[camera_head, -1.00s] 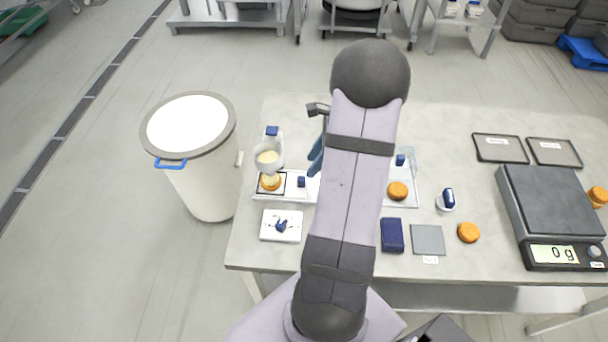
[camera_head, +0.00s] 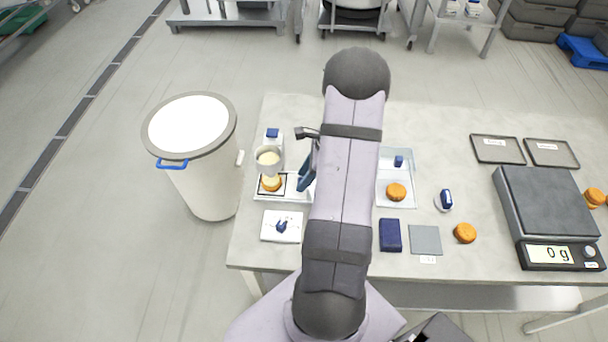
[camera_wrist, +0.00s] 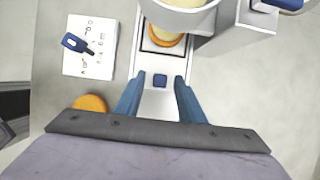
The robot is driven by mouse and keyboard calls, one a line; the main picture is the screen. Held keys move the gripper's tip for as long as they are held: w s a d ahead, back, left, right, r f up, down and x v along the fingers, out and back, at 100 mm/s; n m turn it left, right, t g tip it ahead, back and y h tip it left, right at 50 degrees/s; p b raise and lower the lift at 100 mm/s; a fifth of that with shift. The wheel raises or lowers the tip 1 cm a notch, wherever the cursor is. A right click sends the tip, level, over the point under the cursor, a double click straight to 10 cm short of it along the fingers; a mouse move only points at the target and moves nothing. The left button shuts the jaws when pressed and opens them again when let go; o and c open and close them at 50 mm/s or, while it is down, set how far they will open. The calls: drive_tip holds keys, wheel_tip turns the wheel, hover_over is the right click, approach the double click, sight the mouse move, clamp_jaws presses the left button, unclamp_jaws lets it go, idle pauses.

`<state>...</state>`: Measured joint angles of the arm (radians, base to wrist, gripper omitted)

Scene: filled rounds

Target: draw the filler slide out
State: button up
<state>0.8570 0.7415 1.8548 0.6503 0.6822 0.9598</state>
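The filler (camera_head: 268,160) stands at the left of the table, with a pale-filled hopper (camera_wrist: 185,12) above an orange round (camera_head: 271,184). Its white slide (camera_wrist: 155,104) points toward my gripper and carries a small blue knob (camera_wrist: 160,80). The orange round also shows under the hopper in the wrist view (camera_wrist: 165,38). My gripper (camera_wrist: 159,82) is open, its two blue fingers on either side of the knob with a gap to each. In the head view my gripper (camera_head: 304,180) hides the knob.
Another orange round (camera_wrist: 90,103) lies near my gripper in the wrist view. A glassy tray (camera_head: 396,204), a blue block (camera_head: 390,235) and a scale (camera_head: 548,205) are to the right. A white bin (camera_head: 203,185) stands left of the table.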

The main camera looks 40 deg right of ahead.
drive_tip(key=shift+f, duration=0.1)
clamp_jaws()
drive_tip(key=s+d, duration=0.8)
unclamp_jaws()
drive_tip(key=shift+s+d, duration=0.1)
drive_tip(key=b+v, duration=0.2)
drive_tip(key=v, duration=0.5)
drive_tip(key=shift+r, duration=0.2)
idle(0.5)
